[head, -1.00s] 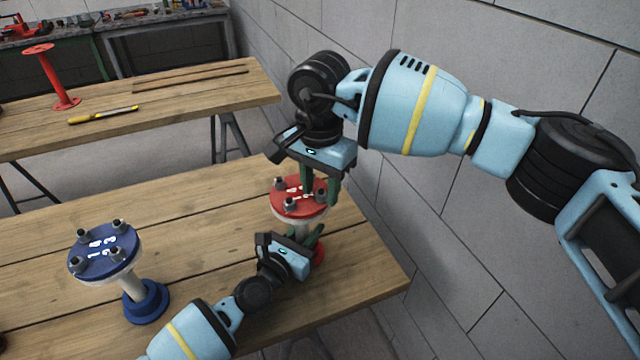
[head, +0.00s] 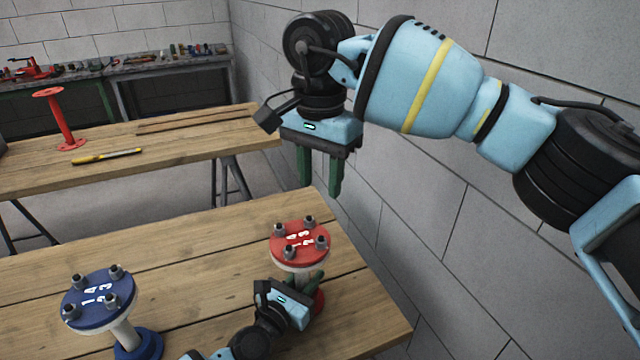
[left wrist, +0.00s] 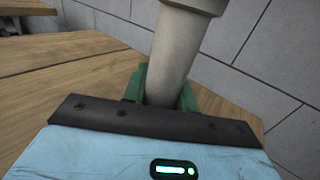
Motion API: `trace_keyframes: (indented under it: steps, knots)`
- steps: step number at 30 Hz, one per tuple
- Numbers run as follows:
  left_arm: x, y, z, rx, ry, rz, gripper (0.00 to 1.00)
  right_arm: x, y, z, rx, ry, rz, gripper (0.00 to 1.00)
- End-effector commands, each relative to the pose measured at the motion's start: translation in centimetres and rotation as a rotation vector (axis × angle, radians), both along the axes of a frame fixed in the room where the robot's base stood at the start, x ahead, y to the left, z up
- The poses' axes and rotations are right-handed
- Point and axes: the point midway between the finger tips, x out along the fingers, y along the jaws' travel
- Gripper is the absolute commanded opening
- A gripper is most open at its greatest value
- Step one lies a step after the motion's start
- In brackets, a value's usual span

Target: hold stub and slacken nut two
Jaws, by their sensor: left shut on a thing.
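The red-topped stub (head: 300,237) stands upright on the near table, with several nuts and white numbers on its flange. The nut (head: 321,244) at the flange's right front seems nearest the number 2. My left gripper (head: 305,290) is shut on the stub's pale pipe below the flange. The left wrist view shows the pipe (left wrist: 178,60) between its green fingers. My right gripper (head: 320,185) is above the red flange, pointing down. Its fingers are apart, with nothing between them, and clear of the nuts.
A blue-topped stub (head: 99,297) stands to the left on the same table (head: 200,260). The back table holds a red stand (head: 60,120) and a yellow-handled tool (head: 105,155). A grey block wall (head: 420,230) runs close along the right.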

Motion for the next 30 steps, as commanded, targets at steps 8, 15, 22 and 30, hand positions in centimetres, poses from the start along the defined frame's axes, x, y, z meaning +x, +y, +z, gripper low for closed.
trace_keyframes:
  steps: [8,15,22,30]
  knots:
    - [0.0,0.0,-0.1,0.001,0.002,0.0,0.39,0.0,0.0,0.0,0.0,0.0,0.0,0.39]
    - [0.0,0.0,0.0,0.001,0.001,0.0,0.53,0.0,0.0,-0.1,0.0,0.0,0.0,0.39]
    - [-0.3,0.2,-0.1,0.001,0.002,0.0,0.53,0.0,0.0,-0.1,0.0,0.0,0.0,0.39]
    - [-3.2,2.3,-0.2,-0.001,0.005,0.0,0.53,0.0,0.0,-0.1,0.0,0.0,0.0,0.39]
